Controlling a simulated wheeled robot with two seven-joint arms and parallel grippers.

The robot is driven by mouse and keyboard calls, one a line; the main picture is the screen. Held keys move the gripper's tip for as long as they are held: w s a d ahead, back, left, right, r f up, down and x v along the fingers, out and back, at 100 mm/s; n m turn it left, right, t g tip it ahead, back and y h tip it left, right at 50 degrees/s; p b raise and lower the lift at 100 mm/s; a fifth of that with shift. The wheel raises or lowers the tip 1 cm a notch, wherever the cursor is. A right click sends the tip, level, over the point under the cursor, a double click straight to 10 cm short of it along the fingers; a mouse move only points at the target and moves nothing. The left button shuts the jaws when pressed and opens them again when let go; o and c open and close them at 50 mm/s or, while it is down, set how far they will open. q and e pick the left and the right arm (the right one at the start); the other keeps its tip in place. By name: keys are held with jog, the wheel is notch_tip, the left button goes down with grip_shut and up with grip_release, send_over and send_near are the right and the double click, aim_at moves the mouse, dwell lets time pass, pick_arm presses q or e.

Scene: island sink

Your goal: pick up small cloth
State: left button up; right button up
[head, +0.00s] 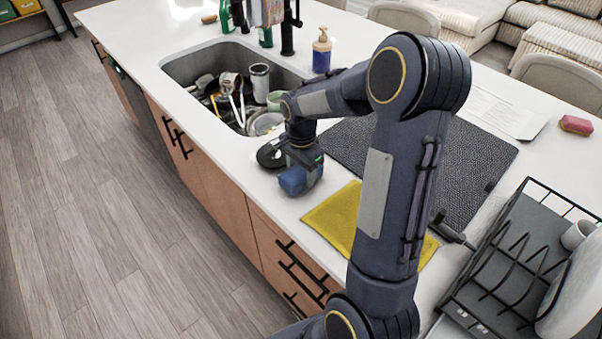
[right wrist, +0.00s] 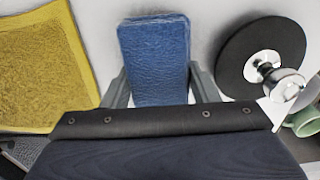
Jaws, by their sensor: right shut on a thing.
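The small blue cloth (head: 300,180) is a thick, rounded block with a wrinkled surface. It is at the counter's front edge, right of the sink. My right gripper (head: 304,162) reaches down from above and is shut on it. In the right wrist view the blue cloth (right wrist: 155,55) sits between the two grey fingers (right wrist: 155,88) and sticks out past them. I cannot tell whether it touches the counter. A yellow cloth (head: 332,216) lies flat to the right, partly hidden by my arm; it also shows in the right wrist view (right wrist: 40,75). My left gripper is not in view.
The sink (head: 185,68) holds several dishes and utensils. A round black disc with a metal knob (right wrist: 262,55) is beside the blue cloth. A dark mat (head: 345,140) lies behind, a black dish rack (head: 500,265) stands right, and a soap bottle (head: 322,55) stands behind the sink.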

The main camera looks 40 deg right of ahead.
notch_tip(320, 180, up, 3)
jog(key=shift+f, duration=0.15)
jog(key=s+a+r+b, duration=0.2)
jog(key=s+a+r, duration=0.6)
jog(key=s, duration=0.3)
jog(key=shift+s+a+r+b, duration=0.15)
jog(key=shift+a+r+b, duration=0.15)
jog(key=shift+r, duration=0.4)
